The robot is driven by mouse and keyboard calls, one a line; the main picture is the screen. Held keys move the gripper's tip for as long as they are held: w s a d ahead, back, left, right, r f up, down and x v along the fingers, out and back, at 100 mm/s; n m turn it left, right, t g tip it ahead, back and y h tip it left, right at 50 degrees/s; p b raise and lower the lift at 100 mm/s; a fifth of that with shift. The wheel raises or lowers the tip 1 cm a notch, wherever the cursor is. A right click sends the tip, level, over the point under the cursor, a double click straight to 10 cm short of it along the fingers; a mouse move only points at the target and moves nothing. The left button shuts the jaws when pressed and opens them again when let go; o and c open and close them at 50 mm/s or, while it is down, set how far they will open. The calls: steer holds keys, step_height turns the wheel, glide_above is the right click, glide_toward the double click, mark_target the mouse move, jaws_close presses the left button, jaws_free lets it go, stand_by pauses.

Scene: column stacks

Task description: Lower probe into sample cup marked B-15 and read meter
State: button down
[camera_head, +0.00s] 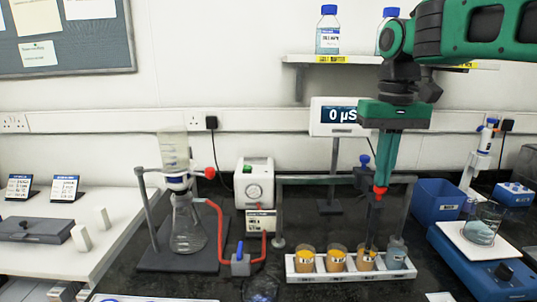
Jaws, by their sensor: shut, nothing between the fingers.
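My gripper (380,191) hangs from the green arm, red fingertips pointing down, shut and empty, above the white cup rack. A dark upright rod (372,228), which looks like the probe, shows just below the fingertips. Its lower end is at or in front of the third cup (367,260); I cannot tell whether it is inside. Two more orange-brown cups, the first (305,260) and second (336,259), stand to the left. A bluish-grey one (396,256) stands at the right end. Cup labels are too small to read, so B-15 cannot be picked out. The meter (340,115) shows 0 µS.
A grey frame (310,181) stands behind the rack (350,276). A flask on a stand (187,228) with red tubing and a pump box (254,184) are left. A blue bin (437,199) and a balance (487,262) with a beaker are right.

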steer(key=shift+f, duration=0.45)
steer(key=shift+r, duration=3.55)
steer(key=s+d+f+m, duration=0.3)
steer(key=s+d+f, duration=0.5)
steer(key=s+f, duration=0.3)
steer(key=s+d+f+m, duration=0.3)
steer(key=s+d+f, duration=0.6)
steer(key=s+f, duration=0.3)
step_height(320, 180, down, 3)
steer(key=shift+s+f, duration=0.15)
steer(key=shift+s, duration=0.05)
steer(key=shift+w+f, duration=0.2)
steer(key=shift+w, duration=0.45)
